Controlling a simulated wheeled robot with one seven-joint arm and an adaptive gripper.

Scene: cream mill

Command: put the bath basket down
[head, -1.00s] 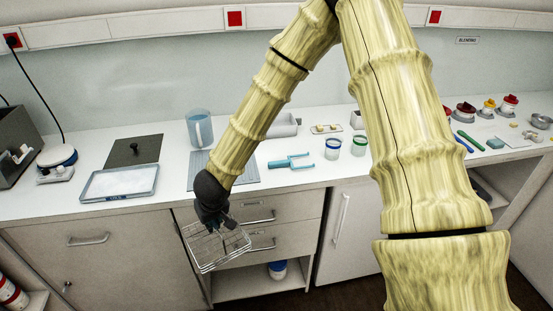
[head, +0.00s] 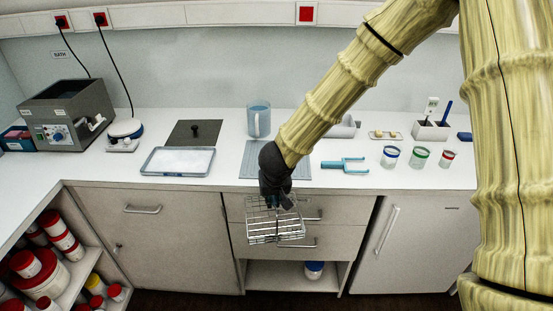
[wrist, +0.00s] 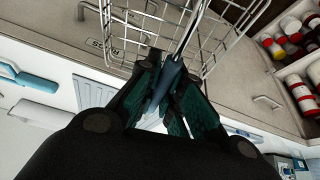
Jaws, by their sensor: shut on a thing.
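The bath basket (head: 275,228) is a wire basket hanging below my gripper (head: 277,200) in the head view, in front of the drawers and below the worktop edge. My gripper is shut on the basket's upright handle. In the wrist view, the dark fingers (wrist: 165,95) close around the handle, and the basket's wire frame (wrist: 140,25) spreads beyond them. The basket touches no surface that I can see. A grey bath (head: 68,112) with a "BATH" label on the wall above it stands at the left of the worktop.
A small round device (head: 124,134) stands beside the bath. Bare worktop shows at the front left.

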